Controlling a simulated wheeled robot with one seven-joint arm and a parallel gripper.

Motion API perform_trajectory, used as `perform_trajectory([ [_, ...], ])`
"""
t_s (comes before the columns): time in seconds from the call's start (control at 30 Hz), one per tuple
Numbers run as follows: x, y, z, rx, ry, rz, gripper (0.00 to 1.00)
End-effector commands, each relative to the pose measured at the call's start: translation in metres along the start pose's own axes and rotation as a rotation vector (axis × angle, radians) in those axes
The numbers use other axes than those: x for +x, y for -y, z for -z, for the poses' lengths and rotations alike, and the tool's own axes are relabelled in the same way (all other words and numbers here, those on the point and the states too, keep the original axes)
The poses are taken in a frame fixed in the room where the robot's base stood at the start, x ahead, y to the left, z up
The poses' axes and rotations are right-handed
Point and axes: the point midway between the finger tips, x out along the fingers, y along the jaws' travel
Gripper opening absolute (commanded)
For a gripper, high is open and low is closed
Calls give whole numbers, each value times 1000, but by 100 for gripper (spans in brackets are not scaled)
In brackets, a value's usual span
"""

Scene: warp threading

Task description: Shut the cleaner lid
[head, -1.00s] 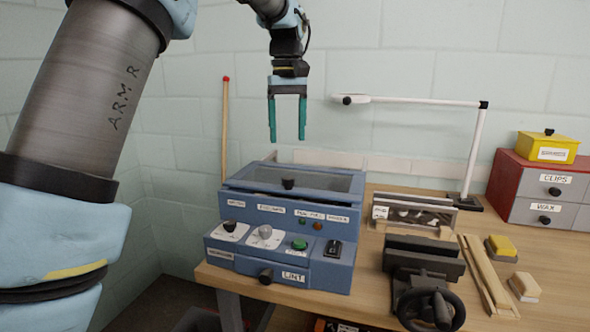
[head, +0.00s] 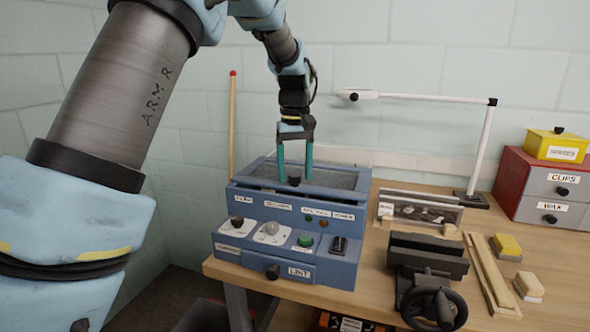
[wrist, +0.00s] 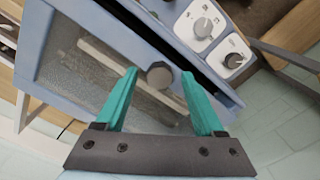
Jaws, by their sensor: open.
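The blue cleaner (head: 285,225) stands at the left end of the workbench. Its lid (head: 335,180), a blue frame with a grey see-through window, is on top; the wrist view also shows the lid (wrist: 60,60). A dark gap along the lid's front edge in the wrist view shows it is slightly raised. The lid's round dark knob (head: 294,181) is at its front middle; it also shows in the wrist view (wrist: 159,75). My gripper (head: 295,176) is open and pointing down, its teal fingers apart on either side of the knob. I cannot tell whether they touch it.
The cleaner's front has dials, a green button (head: 305,241), a black switch and a LINT drawer (head: 290,272). A red-tipped stick (head: 232,125) leans behind.

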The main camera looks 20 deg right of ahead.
Motion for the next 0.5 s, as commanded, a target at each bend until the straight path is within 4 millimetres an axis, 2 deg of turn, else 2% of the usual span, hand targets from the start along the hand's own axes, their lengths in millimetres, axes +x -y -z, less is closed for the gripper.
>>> perform_trajectory([
  [0.07, 0, 0, 0, 0, 0, 0, 68],
  [0.5, -1, 0, 0, 0, 0, 0, 19],
])
